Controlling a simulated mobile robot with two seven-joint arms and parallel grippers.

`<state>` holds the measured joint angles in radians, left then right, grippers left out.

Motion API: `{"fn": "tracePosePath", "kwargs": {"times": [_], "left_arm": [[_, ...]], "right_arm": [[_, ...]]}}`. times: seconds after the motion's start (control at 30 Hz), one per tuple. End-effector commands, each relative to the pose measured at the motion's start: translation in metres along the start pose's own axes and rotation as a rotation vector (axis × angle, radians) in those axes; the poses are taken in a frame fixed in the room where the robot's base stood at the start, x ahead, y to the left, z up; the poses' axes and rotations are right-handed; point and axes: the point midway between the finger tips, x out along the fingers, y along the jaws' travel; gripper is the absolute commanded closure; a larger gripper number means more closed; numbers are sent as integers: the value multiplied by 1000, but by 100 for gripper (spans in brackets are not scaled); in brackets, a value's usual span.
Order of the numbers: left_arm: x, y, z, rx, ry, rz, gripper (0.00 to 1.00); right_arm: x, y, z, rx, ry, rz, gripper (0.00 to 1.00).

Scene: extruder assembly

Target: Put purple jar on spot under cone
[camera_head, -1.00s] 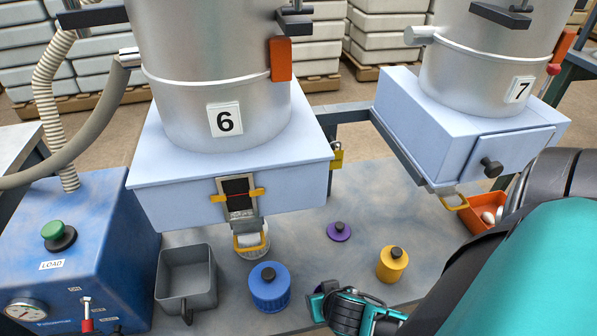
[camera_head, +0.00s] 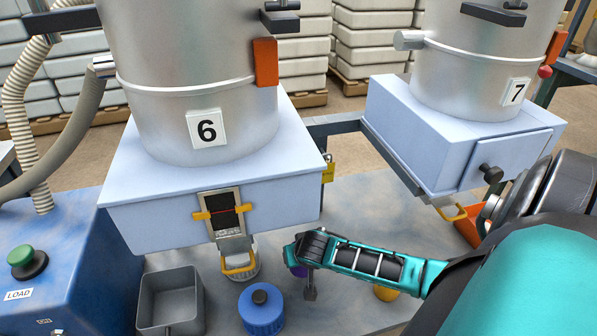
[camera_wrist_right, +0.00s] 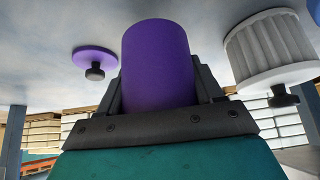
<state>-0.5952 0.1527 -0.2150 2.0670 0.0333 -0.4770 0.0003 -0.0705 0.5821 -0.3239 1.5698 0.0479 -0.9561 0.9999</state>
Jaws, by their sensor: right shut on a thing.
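The purple jar (camera_wrist_right: 157,65) stands between the fingers of my right gripper (camera_wrist_right: 160,95) in the wrist view, which is upside down. In the head view my right gripper (camera_head: 308,262) is shut around it, and only a sliver of the purple jar (camera_head: 298,270) shows. It is in front of machine 6, right of the blue jar. A flat purple lid with a black knob (camera_wrist_right: 95,54) shows at the left of the wrist view. I cannot make out a cone or a marked spot. My left gripper is out of view.
A blue jar (camera_head: 261,309) and a grey bin (camera_head: 170,296) stand left of my right gripper. A yellow jar (camera_head: 386,293) is partly behind my arm. Machine 6's box (camera_head: 150,220) overhangs the table.

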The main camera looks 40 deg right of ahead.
Motion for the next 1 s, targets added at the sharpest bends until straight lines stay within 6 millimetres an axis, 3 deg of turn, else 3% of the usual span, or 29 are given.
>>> {"fn": "tracePosePath", "kwargs": {"times": [0.1, 0.23, 0.57, 0.97, 1.0], "left_arm": [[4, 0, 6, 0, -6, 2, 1], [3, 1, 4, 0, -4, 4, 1], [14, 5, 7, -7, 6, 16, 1], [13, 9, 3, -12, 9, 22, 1], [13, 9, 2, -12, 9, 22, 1]], "right_arm": [[10, -1, -16, 0, 5, -2, 100], [13, -1, -21, -1, 4, -2, 100], [42, -1, -2, -2, 3, -1, 100], [44, -1, 0, 0, 3, -2, 100], [44, 0, 2, -1, -2, 0, 31]]}}
